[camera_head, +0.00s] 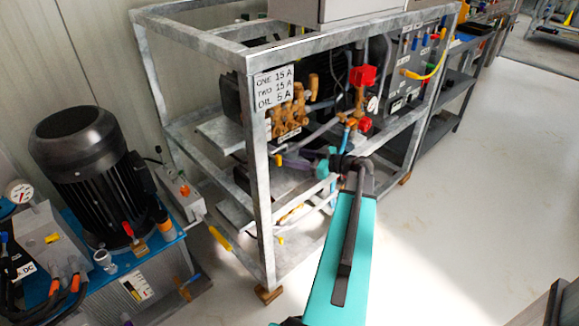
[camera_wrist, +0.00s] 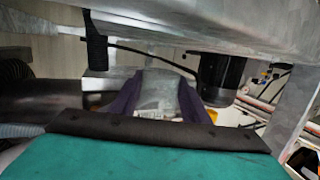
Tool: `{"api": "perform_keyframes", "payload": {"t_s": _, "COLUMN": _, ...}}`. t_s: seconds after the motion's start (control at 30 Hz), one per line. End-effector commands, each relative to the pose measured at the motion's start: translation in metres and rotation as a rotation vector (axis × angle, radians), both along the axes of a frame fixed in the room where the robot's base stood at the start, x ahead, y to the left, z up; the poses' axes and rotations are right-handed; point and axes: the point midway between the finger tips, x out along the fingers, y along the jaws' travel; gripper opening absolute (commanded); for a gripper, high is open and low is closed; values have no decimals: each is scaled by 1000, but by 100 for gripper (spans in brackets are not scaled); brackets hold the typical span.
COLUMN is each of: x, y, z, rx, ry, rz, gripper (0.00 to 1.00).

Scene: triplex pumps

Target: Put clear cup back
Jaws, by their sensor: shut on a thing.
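My gripper (camera_head: 288,160) reaches in between the levels of the grey metal pump frame (camera_head: 262,190) in the head view. In the wrist view, its two dark purple fingers (camera_wrist: 159,82) are shut on the clear cup (camera_wrist: 158,95), which looks greyish and see-through between them. The cup's lower part is hidden behind the black front edge of my gripper. In the head view I cannot make the cup out. I cannot tell whether the cup touches a surface below it.
A metal beam (camera_wrist: 220,22) runs close above my gripper, with a black part (camera_wrist: 95,45) hanging down. An upright post (camera_wrist: 293,108) stands at right. Pump valves (camera_head: 290,115) and red fittings (camera_head: 362,76) sit above. A large black motor (camera_head: 85,165) stands left.

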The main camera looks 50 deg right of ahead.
Motion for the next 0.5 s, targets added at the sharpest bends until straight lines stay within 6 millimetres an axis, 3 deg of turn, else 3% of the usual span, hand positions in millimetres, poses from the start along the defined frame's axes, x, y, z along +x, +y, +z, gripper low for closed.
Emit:
{"api": "perform_keyframes", "payload": {"t_s": 0.27, "x": 0, "y": 0, "z": 0, "rx": 0, "ry": 0, "rz": 0, "gripper": 19}}
{"api": "perform_keyframes", "payload": {"t_s": 0.5, "x": 8, "y": 13, "z": -7, "rx": 1, "ry": 0, "rz": 1, "gripper": 19}}
